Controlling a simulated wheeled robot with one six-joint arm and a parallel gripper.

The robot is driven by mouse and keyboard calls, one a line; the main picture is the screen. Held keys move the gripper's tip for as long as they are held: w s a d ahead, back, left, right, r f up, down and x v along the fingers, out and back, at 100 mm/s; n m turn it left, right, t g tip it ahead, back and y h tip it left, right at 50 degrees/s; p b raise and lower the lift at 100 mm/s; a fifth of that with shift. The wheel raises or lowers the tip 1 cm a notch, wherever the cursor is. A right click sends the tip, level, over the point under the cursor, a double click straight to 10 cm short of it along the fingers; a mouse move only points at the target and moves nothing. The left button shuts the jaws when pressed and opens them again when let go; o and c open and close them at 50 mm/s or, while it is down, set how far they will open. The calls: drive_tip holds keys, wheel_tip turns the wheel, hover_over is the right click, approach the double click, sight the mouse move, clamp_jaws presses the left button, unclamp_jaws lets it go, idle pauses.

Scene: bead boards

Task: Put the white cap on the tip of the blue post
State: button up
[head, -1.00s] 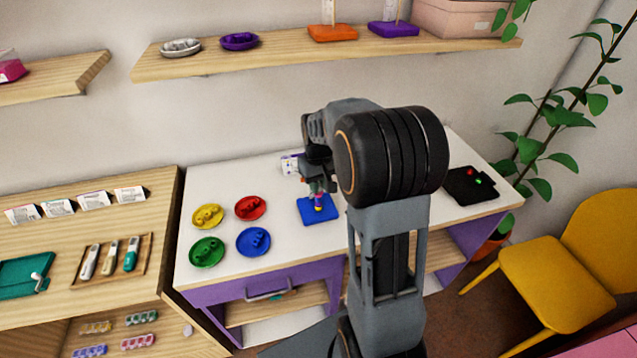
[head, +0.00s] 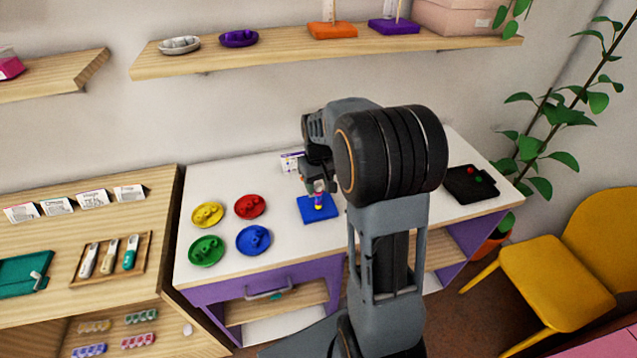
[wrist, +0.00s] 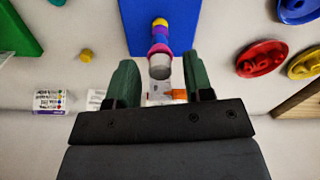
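The blue board (head: 319,209) lies on the white tabletop, and its post carries a stack of coloured beads (head: 319,201). In the wrist view the blue board (wrist: 188,22) is at the top, with yellow, purple, blue and pink on the post. The white cap (wrist: 160,66) looks greyish there and sits at the near end of the stack, in line with the post. It also shows in the head view (head: 319,186). My gripper (wrist: 162,82) is open, its green fingers on either side of the cap with gaps. The post's tip is hidden under the cap.
Yellow, red, green and blue dishes (head: 252,240) stand left of the board. A small white box (head: 291,162) is behind it. A black tray (head: 470,185) is at the right. A loose yellow piece (wrist: 86,56) and a green board (wrist: 18,32) lie nearby.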

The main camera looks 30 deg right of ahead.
drive_tip(key=shift+o, duration=0.2)
wheel_tip(320, 180, up, 14)
idle(0.6)
idle(0.3)
drive_tip(key=s+a+f+t, duration=0.2)
drive_tip(key=s+a+f, duration=0.1)
drive_tip(key=s, duration=0.5)
drive_tip(key=s+a+f+t, duration=0.1)
drive_tip(key=s+a+f, duration=0.2)
drive_tip(key=s+a, duration=0.3)
drive_tip(key=shift+s+t, duration=0.4)
drive_tip(key=shift+s, duration=0.6)
drive_tip(key=shift+a+f, duration=0.1)
